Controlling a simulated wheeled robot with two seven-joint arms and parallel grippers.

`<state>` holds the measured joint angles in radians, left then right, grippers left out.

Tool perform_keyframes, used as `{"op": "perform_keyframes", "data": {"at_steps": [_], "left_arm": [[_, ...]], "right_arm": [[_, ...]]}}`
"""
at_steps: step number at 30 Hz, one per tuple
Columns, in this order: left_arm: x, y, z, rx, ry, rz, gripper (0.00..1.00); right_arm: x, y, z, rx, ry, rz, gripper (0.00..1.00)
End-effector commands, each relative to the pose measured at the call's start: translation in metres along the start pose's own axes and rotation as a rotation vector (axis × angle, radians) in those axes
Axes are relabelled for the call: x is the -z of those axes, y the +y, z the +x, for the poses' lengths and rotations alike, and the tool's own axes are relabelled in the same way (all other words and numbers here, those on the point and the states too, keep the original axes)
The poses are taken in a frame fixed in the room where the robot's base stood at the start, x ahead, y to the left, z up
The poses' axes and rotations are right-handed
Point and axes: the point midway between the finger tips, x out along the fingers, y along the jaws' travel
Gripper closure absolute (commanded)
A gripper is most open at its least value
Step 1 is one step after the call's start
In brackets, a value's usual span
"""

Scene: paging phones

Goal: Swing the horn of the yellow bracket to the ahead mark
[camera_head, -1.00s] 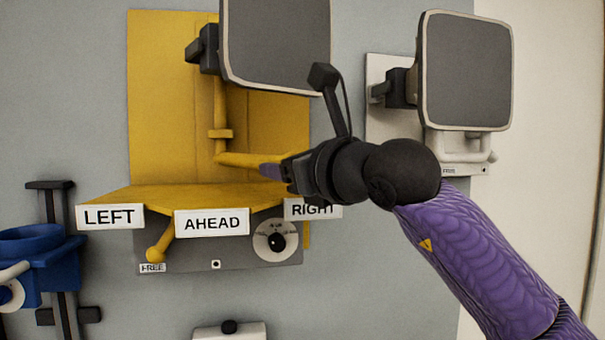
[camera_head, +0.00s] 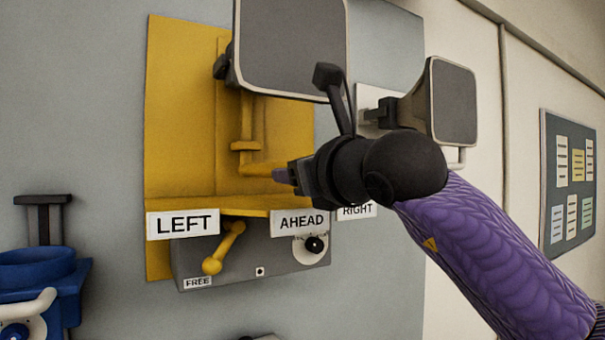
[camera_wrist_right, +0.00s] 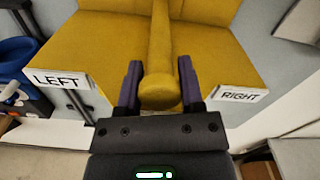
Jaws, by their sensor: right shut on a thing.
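The yellow bracket (camera_head: 180,110) stands on a grey wall panel, with LEFT (camera_head: 183,224), AHEAD (camera_head: 297,222) and RIGHT (camera_head: 357,211) labels along its shelf. Its square, grey-faced horn (camera_head: 291,45) sits at the top. A yellow handle bar (camera_head: 258,170) juts out below the horn. My right gripper (camera_head: 283,176) is shut on the bar's end, above the AHEAD label. In the right wrist view the bar (camera_wrist_right: 160,60) lies between the purple fingers (camera_wrist_right: 159,88), about midway between LEFT and RIGHT; AHEAD is hidden there. The yellow lever (camera_head: 224,247) slants down to FREE. My left gripper is out of view.
A white bracket's horn (camera_head: 453,100) is at the right, behind my right arm. A blue bracket (camera_head: 45,280) is at the lower left. A dial (camera_head: 313,245) sits under the AHEAD label. A notice board (camera_head: 568,185) hangs on the far right wall.

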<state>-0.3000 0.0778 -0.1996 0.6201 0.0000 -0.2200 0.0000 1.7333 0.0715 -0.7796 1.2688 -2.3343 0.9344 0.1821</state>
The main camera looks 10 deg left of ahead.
Motion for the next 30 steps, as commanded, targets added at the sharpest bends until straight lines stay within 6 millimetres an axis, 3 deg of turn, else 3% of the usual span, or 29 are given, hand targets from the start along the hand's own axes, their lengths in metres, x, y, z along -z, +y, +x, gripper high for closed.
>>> {"op": "perform_keyframes", "data": {"at_steps": [9, 10, 14, 23, 26, 30], "left_arm": [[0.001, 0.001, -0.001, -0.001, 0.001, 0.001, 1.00], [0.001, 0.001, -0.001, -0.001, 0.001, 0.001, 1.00], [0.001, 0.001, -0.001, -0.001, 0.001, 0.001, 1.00], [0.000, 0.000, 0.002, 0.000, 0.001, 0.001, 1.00], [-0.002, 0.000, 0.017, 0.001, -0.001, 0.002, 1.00], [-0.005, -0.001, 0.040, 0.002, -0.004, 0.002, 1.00]], "right_arm": [[-0.004, -0.001, -0.001, 0.002, -0.010, 0.000, 1.00], [-0.004, -0.001, -0.001, 0.002, -0.009, 0.000, 0.45], [-0.003, -0.001, -0.001, 0.002, -0.007, 0.000, 0.18], [-0.001, -0.001, -0.003, 0.002, -0.005, 0.000, 0.16], [0.004, 0.000, -0.018, 0.003, -0.007, 0.000, 0.16], [0.006, 0.000, -0.055, 0.005, -0.009, -0.003, 0.16]]}}
